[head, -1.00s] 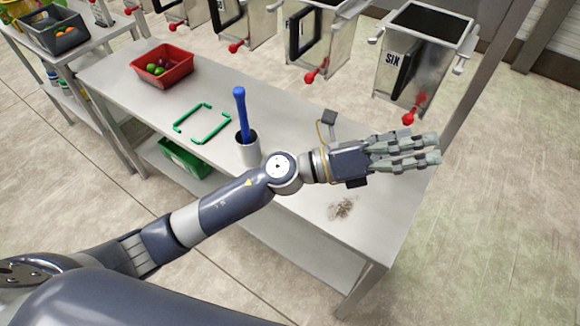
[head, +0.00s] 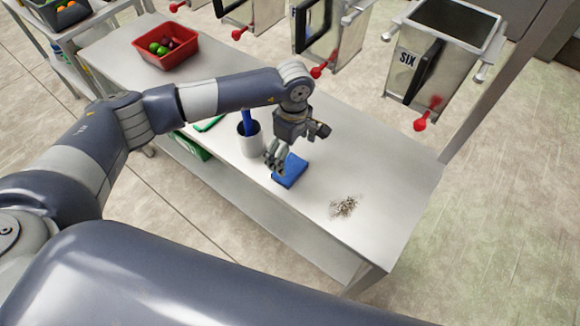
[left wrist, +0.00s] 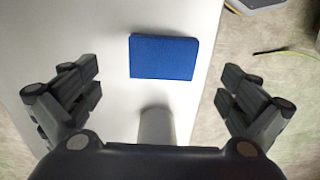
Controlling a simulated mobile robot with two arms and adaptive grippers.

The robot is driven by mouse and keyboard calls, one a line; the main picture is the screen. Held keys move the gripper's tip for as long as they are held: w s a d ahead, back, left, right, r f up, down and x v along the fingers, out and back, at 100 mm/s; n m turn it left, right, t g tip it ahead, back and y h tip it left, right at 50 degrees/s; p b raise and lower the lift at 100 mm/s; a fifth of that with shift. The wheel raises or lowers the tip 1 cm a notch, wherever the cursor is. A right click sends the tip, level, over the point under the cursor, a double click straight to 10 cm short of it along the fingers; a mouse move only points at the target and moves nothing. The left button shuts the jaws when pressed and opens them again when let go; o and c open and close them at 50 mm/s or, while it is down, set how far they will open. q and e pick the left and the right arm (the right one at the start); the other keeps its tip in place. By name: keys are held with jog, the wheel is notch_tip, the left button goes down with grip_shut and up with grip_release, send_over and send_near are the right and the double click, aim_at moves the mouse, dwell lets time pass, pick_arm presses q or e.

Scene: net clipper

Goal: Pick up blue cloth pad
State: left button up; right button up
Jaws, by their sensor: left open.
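In the left wrist view the pad (left wrist: 163,57) lies ahead, roughly centred between the two spread fingers of the left gripper (left wrist: 160,95). The gripper is open and empty. My right gripper is not in view.
A pile of crumbs (head: 344,206) lies to the right on the table (head: 400,190). A red bin (head: 165,50) holds fruit at the back left. Metal dispensers (head: 440,55) line the back.

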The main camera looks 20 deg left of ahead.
aim_at(290, 168)
pick_arm(q)
jog(key=shift+f, duration=0.8)
jog(key=shift+f+p, duration=0.3)
jog(key=shift+p, duration=0.1)
jog(key=f+p, duration=0.1)
jog(key=f, duration=0.2)
jog(key=shift+s+a+f+p, duration=0.15)
jog(key=shift+a+f+p, duration=0.15)
jog(key=shift+a+p, duration=0.1)
jog(key=shift+f, duration=0.55)
jog(key=c, duration=0.8)
jog(key=shift+c, duration=0.3)
jog(key=shift+r, duration=0.15)
